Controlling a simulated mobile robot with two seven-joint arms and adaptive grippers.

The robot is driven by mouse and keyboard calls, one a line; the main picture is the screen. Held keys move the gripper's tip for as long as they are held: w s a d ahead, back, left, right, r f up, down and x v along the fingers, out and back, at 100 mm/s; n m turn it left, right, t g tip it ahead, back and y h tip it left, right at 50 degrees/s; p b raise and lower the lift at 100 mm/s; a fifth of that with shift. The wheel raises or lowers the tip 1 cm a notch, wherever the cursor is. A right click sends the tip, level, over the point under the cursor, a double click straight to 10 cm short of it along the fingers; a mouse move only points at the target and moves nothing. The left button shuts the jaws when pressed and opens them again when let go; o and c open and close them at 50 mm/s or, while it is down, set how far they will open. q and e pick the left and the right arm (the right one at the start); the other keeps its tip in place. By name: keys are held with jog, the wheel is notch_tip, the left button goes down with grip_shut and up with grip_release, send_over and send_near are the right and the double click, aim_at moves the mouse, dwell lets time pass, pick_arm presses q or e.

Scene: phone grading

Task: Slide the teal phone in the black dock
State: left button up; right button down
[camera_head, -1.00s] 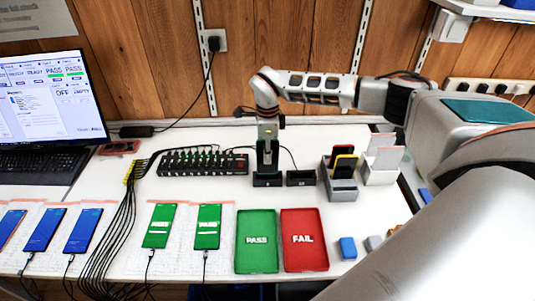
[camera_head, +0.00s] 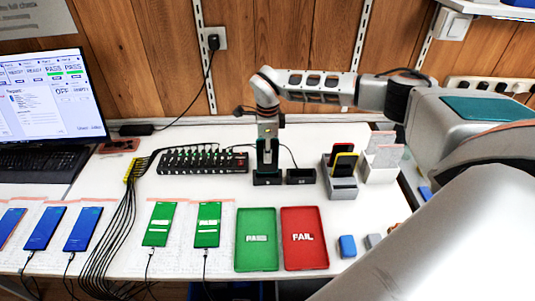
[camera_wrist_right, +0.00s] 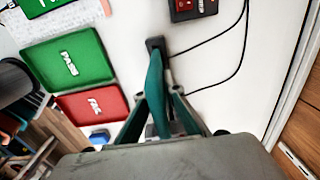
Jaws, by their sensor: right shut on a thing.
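My right gripper (camera_head: 267,138) points down at the back of the table and is shut on the teal phone (camera_wrist_right: 155,82). The phone stands upright between the fingers, which also show in the right wrist view (camera_wrist_right: 160,112). Its lower end meets the black dock (camera_head: 267,179), which also shows in the right wrist view (camera_wrist_right: 154,45). The phone appears to be at or in the dock's slot; how deep it sits is hard to tell. My left gripper is not in view.
A second black dock (camera_head: 300,177) stands just right. A grey holder (camera_head: 342,187) with dark and yellow phones and a white holder (camera_head: 381,174) are further right. A black hub (camera_head: 203,162) with cables is left. Green (camera_head: 257,262) and red (camera_head: 304,262) trays lie in front.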

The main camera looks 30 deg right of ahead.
jog(key=shift+f, duration=0.15)
jog(key=shift+f, duration=0.45)
dwell(0.7)
jog(key=shift+f, duration=0.1)
jog(key=shift+f, duration=0.5)
jog(key=shift+f, duration=0.1)
dwell(0.3)
